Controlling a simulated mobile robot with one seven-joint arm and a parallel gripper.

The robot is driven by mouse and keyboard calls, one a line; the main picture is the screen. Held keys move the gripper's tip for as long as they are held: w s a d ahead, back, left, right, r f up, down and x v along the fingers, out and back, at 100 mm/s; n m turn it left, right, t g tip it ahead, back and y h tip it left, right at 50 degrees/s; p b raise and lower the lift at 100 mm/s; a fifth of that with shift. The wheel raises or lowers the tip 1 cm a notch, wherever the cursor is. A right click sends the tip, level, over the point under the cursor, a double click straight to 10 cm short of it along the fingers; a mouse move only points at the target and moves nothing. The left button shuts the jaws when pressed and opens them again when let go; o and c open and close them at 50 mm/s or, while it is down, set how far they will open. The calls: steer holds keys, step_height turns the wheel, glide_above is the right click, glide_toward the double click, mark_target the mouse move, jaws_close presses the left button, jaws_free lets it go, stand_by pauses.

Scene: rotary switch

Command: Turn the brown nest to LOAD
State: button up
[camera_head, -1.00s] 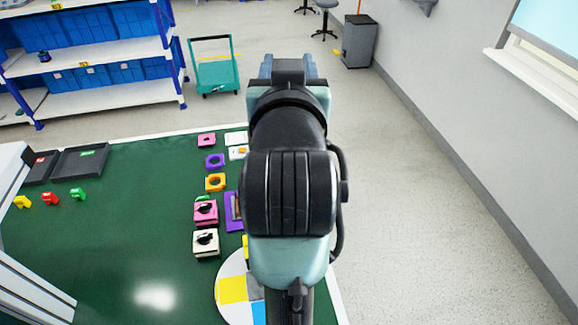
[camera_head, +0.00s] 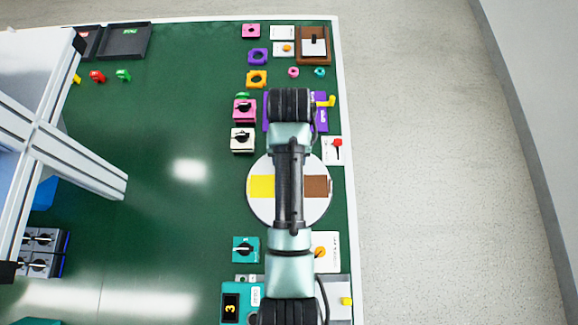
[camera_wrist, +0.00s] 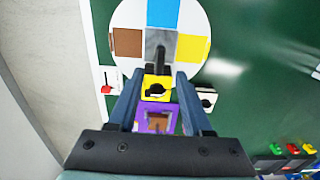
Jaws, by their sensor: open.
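The round white turntable (camera_head: 253,206) lies on the green table, partly under my arm. It carries a brown nest (camera_head: 316,187) on the right and a yellow nest (camera_head: 262,186) on the left. In the wrist view the brown nest (camera_wrist: 128,42) is at the left, with blue at the top and grey in the middle. A dark upright piece (camera_wrist: 160,55) stands over the grey part. My gripper (camera_wrist: 160,78) is open above a yellow block (camera_wrist: 156,87) with a black top, beside the turntable's rim. The arm hides my fingers in the head view. I cannot read a LOAD mark.
A purple fixture (camera_wrist: 142,112) lies close to the yellow block. White (camera_head: 242,139) and pink (camera_head: 244,110) knob blocks stand left of my arm. A red lever (camera_head: 337,145) is at the right edge. A teal knob block (camera_head: 245,249) stands nearer.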

steer(key=shift+f, duration=2.8)
jaws_close()
steer(key=shift+w, duration=0.1)
